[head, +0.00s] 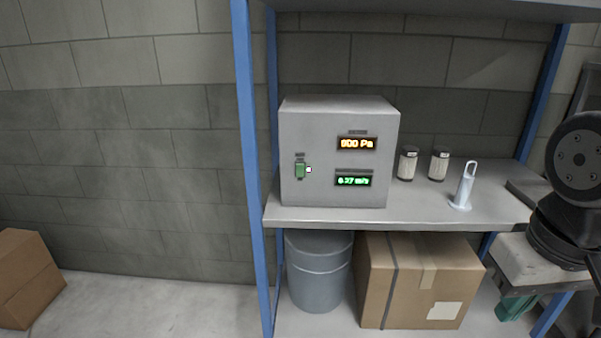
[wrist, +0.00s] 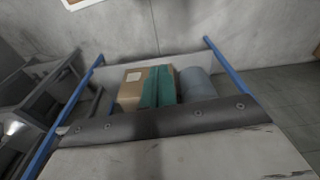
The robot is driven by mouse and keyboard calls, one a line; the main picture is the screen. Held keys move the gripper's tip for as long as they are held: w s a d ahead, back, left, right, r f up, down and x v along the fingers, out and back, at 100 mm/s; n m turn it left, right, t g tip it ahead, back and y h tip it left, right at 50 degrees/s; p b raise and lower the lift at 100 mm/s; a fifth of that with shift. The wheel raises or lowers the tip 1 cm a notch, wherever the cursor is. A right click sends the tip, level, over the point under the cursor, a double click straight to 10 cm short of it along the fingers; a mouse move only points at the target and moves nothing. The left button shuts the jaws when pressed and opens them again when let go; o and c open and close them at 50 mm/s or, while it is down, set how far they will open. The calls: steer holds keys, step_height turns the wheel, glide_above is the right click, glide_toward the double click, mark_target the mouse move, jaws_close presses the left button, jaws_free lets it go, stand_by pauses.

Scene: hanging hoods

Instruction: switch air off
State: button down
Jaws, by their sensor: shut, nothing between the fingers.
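A grey control box (head: 320,120) stands on the metal shelf in the head view. A green switch (head: 300,171) is on the left of its front face, with a small whitish square (head: 308,169) beside it. An orange display (head: 357,143) reads about 900 Pa. A green display (head: 353,181) below reads about 0.27 m/s, though the digits are blurred. My gripper's fingers show in neither view. Dark links of my arm are at the right of the head view, away from the box. The wrist view does not show the control box.
Two jars (head: 408,163) and a pale looped holder (head: 464,185) stand right of the box. Blue posts (head: 245,130) frame the shelf (head: 420,208). Below are a grey drum (head: 318,270) and a carton (head: 415,285). A worn pale bench top (wrist: 190,158) fills the lower wrist view.

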steer(key=shift+f, duration=0.1)
steer(key=w+a+f+n+t, duration=0.2)
steer(key=w+f+n, duration=0.3)
steer(key=w, duration=0.5)
steer(key=w+a+f+n+t+y, duration=0.1)
steer(key=w+f+n, duration=0.2)
steer(key=w+f, duration=0.5)
steer(key=w+a+f+n+t, duration=0.2)
steer(key=w+f+n, duration=0.25)
steer(key=w, duration=0.65)
steer(key=w+a+n+t+y, duration=0.4)
steer(key=w+a+n+y, duration=0.1)
steer(key=w+a+n, duration=0.15)
steer(key=a+r+n+t+y, duration=0.4)
steer(key=r+n, duration=0.4)
steer(key=r, duration=0.2)
steer(key=shift+w+a+r+y, duration=0.15)
steer(key=shift+a+y, duration=0.65)
steer(key=shift+y, duration=0.4)
